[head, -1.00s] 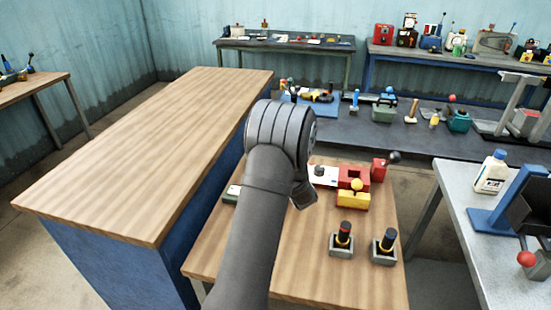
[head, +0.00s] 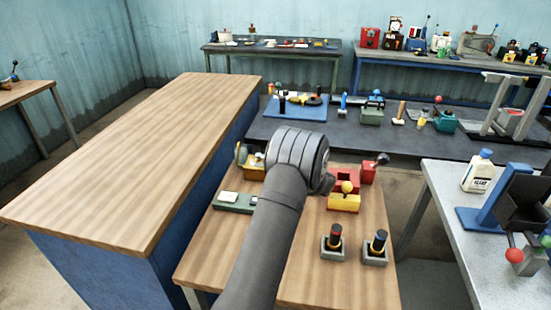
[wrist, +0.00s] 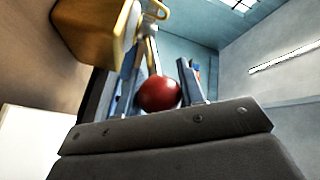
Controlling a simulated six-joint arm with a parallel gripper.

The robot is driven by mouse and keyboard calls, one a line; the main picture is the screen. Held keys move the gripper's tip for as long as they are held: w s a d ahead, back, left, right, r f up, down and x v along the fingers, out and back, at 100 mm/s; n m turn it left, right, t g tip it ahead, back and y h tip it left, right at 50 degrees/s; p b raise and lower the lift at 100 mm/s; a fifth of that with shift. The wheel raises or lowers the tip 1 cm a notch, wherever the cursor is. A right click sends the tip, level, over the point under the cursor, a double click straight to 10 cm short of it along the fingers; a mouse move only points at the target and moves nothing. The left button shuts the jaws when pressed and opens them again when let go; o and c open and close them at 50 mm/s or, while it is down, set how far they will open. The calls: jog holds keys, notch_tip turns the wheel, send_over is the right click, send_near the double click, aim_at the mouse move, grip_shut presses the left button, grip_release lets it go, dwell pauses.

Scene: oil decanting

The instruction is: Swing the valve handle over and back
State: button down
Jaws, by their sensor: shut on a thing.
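In the wrist view, a round red knob (wrist: 158,94), which looks like the end of the valve handle, sits between the two fingers of my gripper (wrist: 160,85). My gripper is shut on it. A yellow-brown body (wrist: 90,30) with a yellow loop fills the upper left, close to the fingers. In the head view, a brass-yellow fixture (head: 252,164) with a round disc stands at the back left of the small wooden table, partly behind my arm. I cannot tell for sure that it is the valve. My arm hides my gripper and the handle there.
On the small wooden table (head: 300,265) are a green block (head: 234,203), a red block (head: 345,178), a yellow block with a ball (head: 344,201) and two black-handled switches (head: 334,240). A long wooden counter (head: 140,150) stands left. A grey bench (head: 450,215) stands right.

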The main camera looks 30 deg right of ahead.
jog(key=c, duration=0.9)
grip_release()
jog(key=shift+c, duration=0.2)
jog(key=r, duration=0.5)
jog(key=shift+s+d, duration=0.25)
jog(key=shift+s, duration=0.1)
jog(key=s+d+r, duration=0.3)
jog(key=s+r, duration=0.3)
jog(key=s, duration=0.4)
jog(key=shift+s, duration=0.2)
jog(key=shift+c, duration=0.5)
